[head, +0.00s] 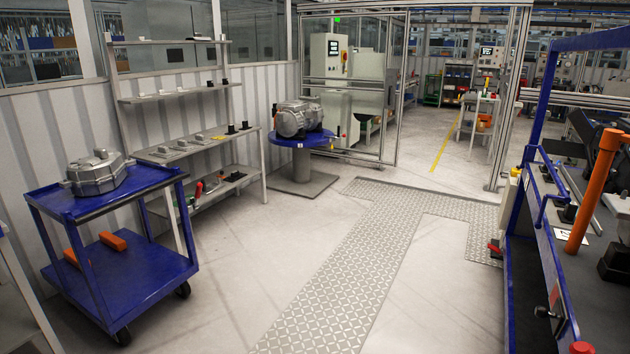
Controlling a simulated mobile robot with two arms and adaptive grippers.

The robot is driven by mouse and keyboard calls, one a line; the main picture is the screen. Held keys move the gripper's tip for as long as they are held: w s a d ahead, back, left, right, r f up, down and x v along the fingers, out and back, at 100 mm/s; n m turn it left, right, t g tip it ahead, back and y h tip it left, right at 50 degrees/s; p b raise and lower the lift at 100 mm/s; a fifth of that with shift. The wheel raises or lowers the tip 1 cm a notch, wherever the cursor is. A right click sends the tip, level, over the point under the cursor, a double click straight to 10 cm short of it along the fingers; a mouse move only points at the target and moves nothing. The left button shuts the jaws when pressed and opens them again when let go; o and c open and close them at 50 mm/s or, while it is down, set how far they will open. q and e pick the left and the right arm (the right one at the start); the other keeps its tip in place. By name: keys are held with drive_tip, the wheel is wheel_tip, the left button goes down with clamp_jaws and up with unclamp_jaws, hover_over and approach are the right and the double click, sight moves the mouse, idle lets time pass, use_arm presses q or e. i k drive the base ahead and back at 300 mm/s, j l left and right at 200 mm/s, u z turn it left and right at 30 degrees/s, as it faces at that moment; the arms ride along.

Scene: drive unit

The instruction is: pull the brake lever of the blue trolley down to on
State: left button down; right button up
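A blue trolley (105,268) with two shelves and dark castors stands at the left. A grey metal housing (97,174) sits on its top shelf. I cannot make out a brake lever on this trolley. At the right edge stands a large blue frame (543,90); a small dark lever-like part with some red (553,308) shows low on its side. I cannot tell whether that part is a brake lever or how it is set. Neither of my grippers is in view.
Orange blocks (112,240) lie on the trolley's lower shelf. A grey shelf rack (180,97) stands behind it. A round blue table (303,139) bears a metal unit. A red-tipped part (495,248) juts from the right frame. The floor (270,250) between is clear, with tread plates.

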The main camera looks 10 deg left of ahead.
sight(200, 186)
drive_tip(key=i+j+u, duration=0.1)
drive_tip(key=i+j, duration=0.25)
drive_tip(key=i, duration=0.15)
drive_tip(key=i+j+u, duration=0.1)
drive_tip(key=i+j, duration=0.2)
drive_tip(key=i, duration=0.2)
drive_tip(key=i+j+u, duration=0.1)
drive_tip(key=i+j, duration=0.15)
drive_tip(key=i, duration=0.3)
drive_tip(key=i+j+u, duration=0.1)
drive_tip(key=i, duration=0.4)
drive_tip(key=i+j+u, duration=0.1)
drive_tip(key=i+j, duration=0.15)
drive_tip(key=i, duration=0.3)
drive_tip(key=i+j+u, duration=0.1)
drive_tip(key=i, duration=0.45)
